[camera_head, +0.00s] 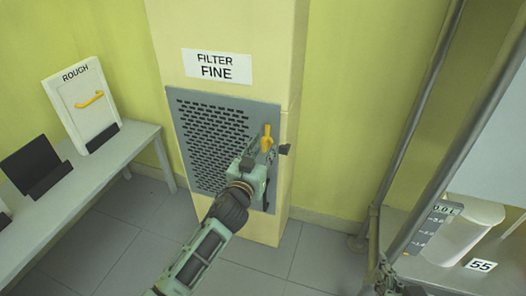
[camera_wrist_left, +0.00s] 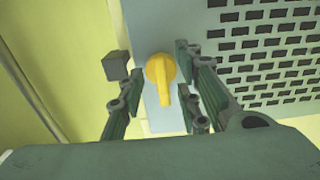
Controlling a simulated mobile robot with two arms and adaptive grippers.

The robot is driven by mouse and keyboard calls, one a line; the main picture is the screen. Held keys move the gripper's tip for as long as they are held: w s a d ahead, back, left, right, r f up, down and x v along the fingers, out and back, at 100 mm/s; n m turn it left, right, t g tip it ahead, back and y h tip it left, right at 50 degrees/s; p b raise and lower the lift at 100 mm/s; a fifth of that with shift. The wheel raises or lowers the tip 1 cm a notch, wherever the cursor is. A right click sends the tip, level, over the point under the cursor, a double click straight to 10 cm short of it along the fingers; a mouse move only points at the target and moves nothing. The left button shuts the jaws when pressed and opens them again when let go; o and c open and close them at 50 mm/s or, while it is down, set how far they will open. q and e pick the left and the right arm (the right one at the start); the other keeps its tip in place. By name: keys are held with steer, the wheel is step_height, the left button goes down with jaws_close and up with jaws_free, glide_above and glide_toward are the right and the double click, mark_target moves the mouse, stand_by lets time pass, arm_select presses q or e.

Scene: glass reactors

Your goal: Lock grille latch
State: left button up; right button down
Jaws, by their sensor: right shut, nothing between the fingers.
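The yellow grille latch (camera_head: 267,138) is on the right edge of the grey perforated grille (camera_head: 205,128), its handle upright in the head view. In the left wrist view the latch (camera_wrist_left: 160,75) has a round hub and its handle points down the picture. My left gripper (camera_head: 259,158) is at the latch. In the left wrist view my left gripper (camera_wrist_left: 163,95) is open, with one finger on each side of the latch and visible gaps to it. My right gripper (camera_head: 388,279) is partly in view at the bottom right, shut and away from the grille.
A dark block (camera_head: 284,149) sticks out just right of the latch. A "FILTER FINE" sign (camera_head: 217,66) is above the grille. A side table (camera_head: 105,158) at left bears a "ROUGH" panel (camera_head: 87,105) and a dark stand (camera_head: 36,167). A metal frame post (camera_head: 420,105) stands at right.

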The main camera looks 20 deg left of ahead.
arm_select(q)
steer(key=shift+w, duration=0.15)
steer(key=shift+c, duration=0.5)
jaws_close()
